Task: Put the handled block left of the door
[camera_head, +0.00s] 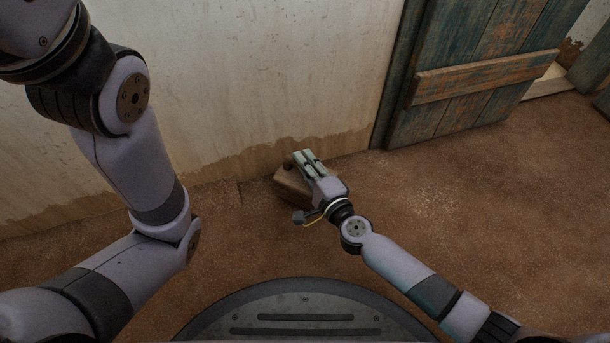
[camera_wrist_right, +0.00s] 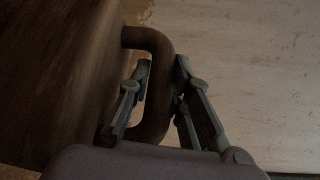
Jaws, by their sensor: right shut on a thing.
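The handled block (camera_head: 290,186) is brown and sits by the foot of the wall, left of the door (camera_head: 463,80), in the head view. My right gripper (camera_head: 305,158) is at the block and covers part of it. In the right wrist view the block (camera_wrist_right: 60,75) fills the left side, and its curved handle (camera_wrist_right: 155,45) runs between the fingers of my right gripper (camera_wrist_right: 165,75), which is shut on it. Whether the block touches the floor is hard to tell. My left arm comes in from the left in the head view, but its gripper is out of view.
The plastered wall (camera_head: 240,70) stands close behind the block. The door is weathered planks with a crossbar and stands open at the right, beside a doorway. The brown earth floor (camera_head: 440,200) is clear at the right.

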